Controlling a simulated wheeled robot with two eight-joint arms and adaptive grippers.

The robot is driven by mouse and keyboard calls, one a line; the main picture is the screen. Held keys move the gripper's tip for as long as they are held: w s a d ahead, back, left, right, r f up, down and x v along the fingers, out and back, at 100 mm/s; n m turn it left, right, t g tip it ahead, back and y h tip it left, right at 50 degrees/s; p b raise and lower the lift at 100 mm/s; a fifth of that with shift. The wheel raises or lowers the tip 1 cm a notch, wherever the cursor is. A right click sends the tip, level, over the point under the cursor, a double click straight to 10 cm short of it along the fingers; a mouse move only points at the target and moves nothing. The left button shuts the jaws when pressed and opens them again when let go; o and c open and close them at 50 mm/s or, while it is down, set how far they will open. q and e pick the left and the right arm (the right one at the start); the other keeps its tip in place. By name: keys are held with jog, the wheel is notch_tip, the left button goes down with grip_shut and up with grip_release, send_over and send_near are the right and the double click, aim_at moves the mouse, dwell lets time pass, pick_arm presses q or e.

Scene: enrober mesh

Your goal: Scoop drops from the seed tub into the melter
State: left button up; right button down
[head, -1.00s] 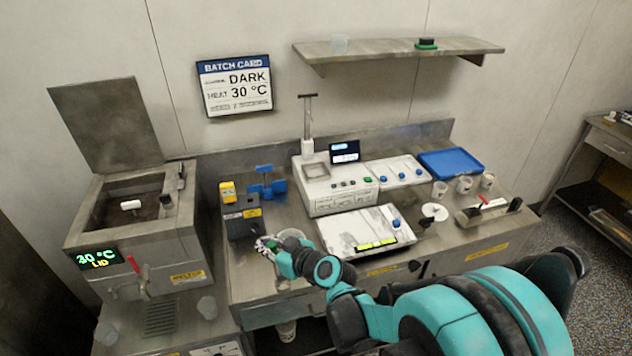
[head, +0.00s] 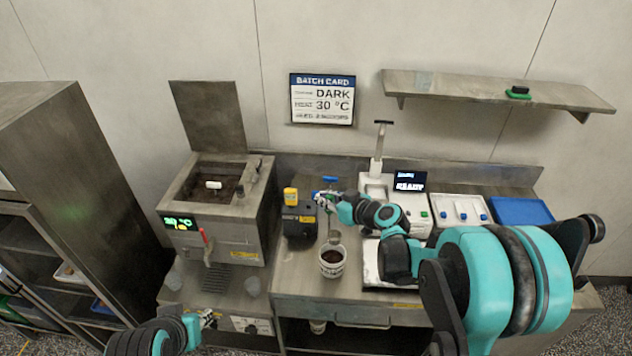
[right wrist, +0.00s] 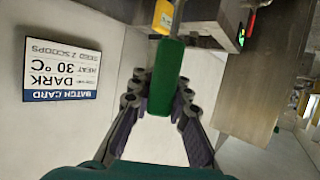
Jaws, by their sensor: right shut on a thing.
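The seed tub (head: 332,268), a pale cup with dark drops in it, stands on the bench right of the melter. My right gripper (head: 322,199) is above and behind the tub, shut on the scoop's green handle (right wrist: 165,80). The metal scoop (head: 335,238) hangs below the gripper at the tub's top; whether it holds drops cannot be told. The melter (head: 228,235) stands at left with its lid raised, dark mass and a white piece inside. My left gripper (head: 207,318) is low at the front, small, its jaws unclear.
A yellow device (head: 290,196) on a dark block stands between melter and right gripper; it also shows in the right wrist view (right wrist: 163,16). A red-handled tap (head: 205,238) is on the melter's front. The batch card (head: 322,99) reads dark, 30 °C, seed 2 scoops.

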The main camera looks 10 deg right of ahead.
aim_at(330, 230)
jog(key=f+b, duration=0.1)
jog(key=f, duration=0.1)
jog(key=f+b, duration=0.2)
jog(key=shift+s+d+f+b, duration=0.2)
jog(key=shift+b, duration=0.1)
jog(key=shift+f+b, duration=0.3)
jog(key=shift+f, duration=0.1)
notch_tip(330, 230, down, 7)
jog(key=b, duration=0.6)
jog(key=shift+f+b, duration=0.2)
jog(key=shift+b, duration=0.15)
jog(key=shift+r, duration=0.1)
